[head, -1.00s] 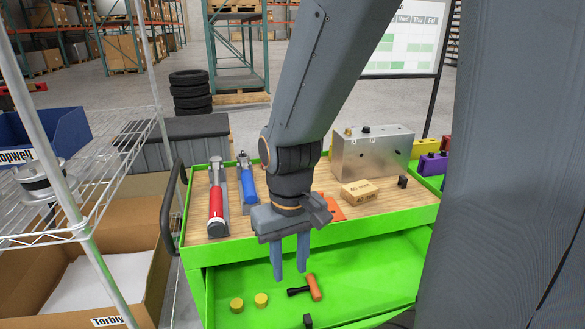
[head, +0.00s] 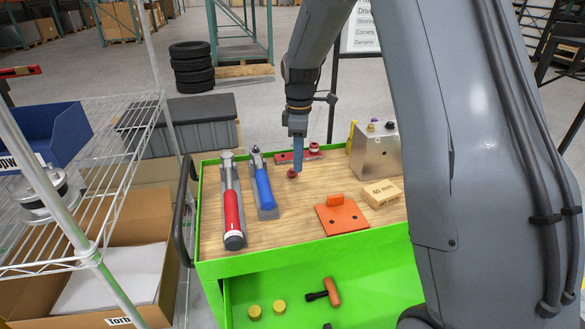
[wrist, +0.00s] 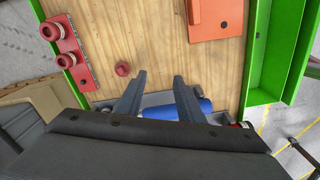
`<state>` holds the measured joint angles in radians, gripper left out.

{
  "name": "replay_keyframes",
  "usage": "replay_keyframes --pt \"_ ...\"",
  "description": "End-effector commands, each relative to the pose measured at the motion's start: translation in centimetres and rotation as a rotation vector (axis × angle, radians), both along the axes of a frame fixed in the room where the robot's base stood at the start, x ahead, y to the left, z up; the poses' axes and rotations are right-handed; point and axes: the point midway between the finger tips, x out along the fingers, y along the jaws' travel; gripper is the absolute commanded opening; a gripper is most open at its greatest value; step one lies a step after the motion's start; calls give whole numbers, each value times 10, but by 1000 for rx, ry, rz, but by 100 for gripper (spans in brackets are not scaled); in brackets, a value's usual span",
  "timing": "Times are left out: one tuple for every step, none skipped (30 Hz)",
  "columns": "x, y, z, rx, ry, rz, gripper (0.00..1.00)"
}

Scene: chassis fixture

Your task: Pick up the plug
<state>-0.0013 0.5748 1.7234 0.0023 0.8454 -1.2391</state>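A small round red plug (head: 292,173) lies loose on the wooden top of the green cart, near its back. It also shows in the wrist view (wrist: 122,69), just to the left of the left fingertip. My gripper (head: 298,171) points down beside the plug, its fingers overlapping in the head view. In the wrist view my gripper (wrist: 160,77) is open, with bare wood between the fingertips. A red bar (head: 285,157) lies close behind, with two round red pieces on it; the bar is also in the wrist view (wrist: 79,74).
A red-handled tool (head: 232,208) and a blue-handled tool (head: 264,187) lie in holders left of the gripper. An orange plate (head: 342,217), a yellow block (head: 383,192) and a metal box (head: 374,155) are to the right. Bare wood surrounds the plug.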

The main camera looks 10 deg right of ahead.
Motion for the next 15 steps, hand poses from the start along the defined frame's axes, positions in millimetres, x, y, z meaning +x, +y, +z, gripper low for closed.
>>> replay_keyframes --pt "20 1 0 0 2 97 34" --pt "31 1 -1 0 1 159 34" --pt "44 2 -2 0 2 233 34" --pt "53 2 -4 0 1 286 34" --pt "60 2 -4 0 0 333 34" --pt "69 3 -5 0 0 388 34" --pt "75 3 -7 0 0 425 34" --pt "79 3 -7 -1 0 457 34" --pt "84 4 -9 -1 0 491 34" --pt "87 4 -9 -1 -1 512 34" --pt "90 4 -10 -1 0 528 34" --pt "91 4 -12 0 1 544 34" --pt "92 4 -13 -1 0 552 34" --pt "93 4 -15 -1 0 556 34" --pt "93 4 -19 0 1 560 34"
